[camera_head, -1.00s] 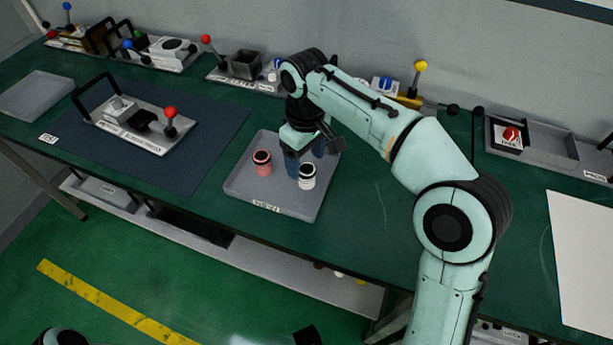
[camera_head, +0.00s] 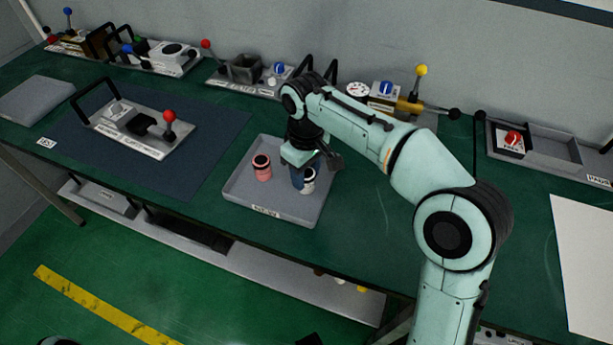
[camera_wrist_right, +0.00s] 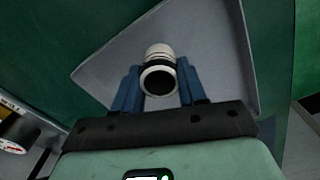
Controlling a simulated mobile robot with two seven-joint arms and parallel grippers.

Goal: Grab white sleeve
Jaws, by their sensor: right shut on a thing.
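The white sleeve (camera_head: 308,183) stands in the grey tray (camera_head: 285,212), right of a pink sleeve. My right gripper (camera_head: 301,180) is at the white sleeve, pointing down, and partly hides it. In the right wrist view the white sleeve (camera_wrist_right: 159,70) with its dark round opening sits between the two blue fingers of my right gripper (camera_wrist_right: 158,88). The fingers are shut on it. The sleeve is at or close to the tray floor; I cannot tell if it touches. My left gripper is not in view.
The pink sleeve (camera_head: 261,167) stands in the same tray, left of my gripper. A fixture with a red-knobbed lever (camera_head: 140,128) lies on the dark mat to the left. More fixtures line the back wall. The green table right of the tray is bare.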

